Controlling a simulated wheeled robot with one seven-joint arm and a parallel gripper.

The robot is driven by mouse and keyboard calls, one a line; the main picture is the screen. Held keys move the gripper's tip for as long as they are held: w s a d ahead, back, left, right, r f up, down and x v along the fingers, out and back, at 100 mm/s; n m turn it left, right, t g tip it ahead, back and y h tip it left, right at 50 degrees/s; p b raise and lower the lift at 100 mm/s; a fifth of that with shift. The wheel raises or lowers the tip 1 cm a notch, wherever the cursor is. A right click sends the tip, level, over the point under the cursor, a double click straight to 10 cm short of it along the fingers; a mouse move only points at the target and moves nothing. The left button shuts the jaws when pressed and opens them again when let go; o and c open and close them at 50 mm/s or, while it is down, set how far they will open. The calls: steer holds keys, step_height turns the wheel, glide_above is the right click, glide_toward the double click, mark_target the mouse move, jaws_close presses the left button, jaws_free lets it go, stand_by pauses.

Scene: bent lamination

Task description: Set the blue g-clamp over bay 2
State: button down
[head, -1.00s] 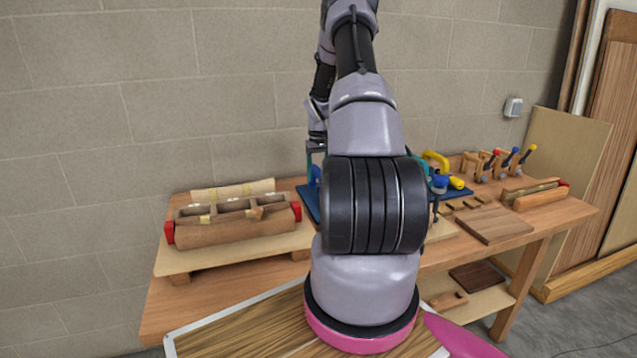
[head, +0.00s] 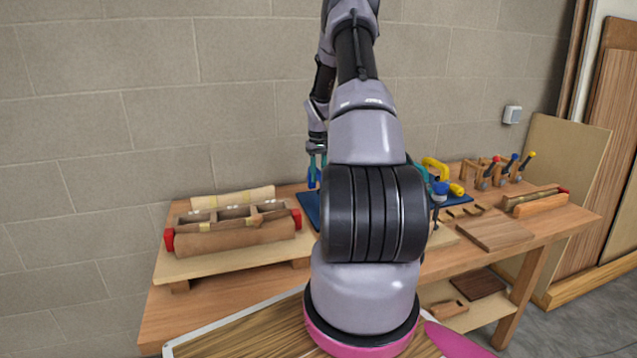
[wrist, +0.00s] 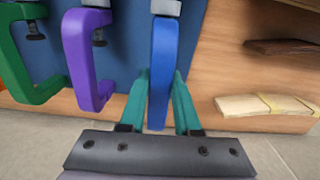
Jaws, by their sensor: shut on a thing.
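The blue g-clamp (wrist: 163,70) is upright between the teal fingers of my gripper (wrist: 160,88) in the wrist view. My gripper is shut on it. In the head view the blue clamp (head: 312,173) shows just left of my arm, above the back edge of the blue mat; its lower part is hard to make out. The wooden form with three open bays (head: 190,245) stands to the left on a raised board, with red end pieces. Its middle bay (head: 234,213) looks open. No bay numbers are legible.
A purple clamp (wrist: 82,55) and a green clamp (wrist: 25,60) stand left of my gripper on the blue mat (wrist: 120,50). A tan banded strip (wrist: 265,105) lies to the right.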

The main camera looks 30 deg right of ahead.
step_height(320, 180, up, 14)
steer(key=shift+r, duration=0.15)
stand_by(0.4)
stand_by(0.5)
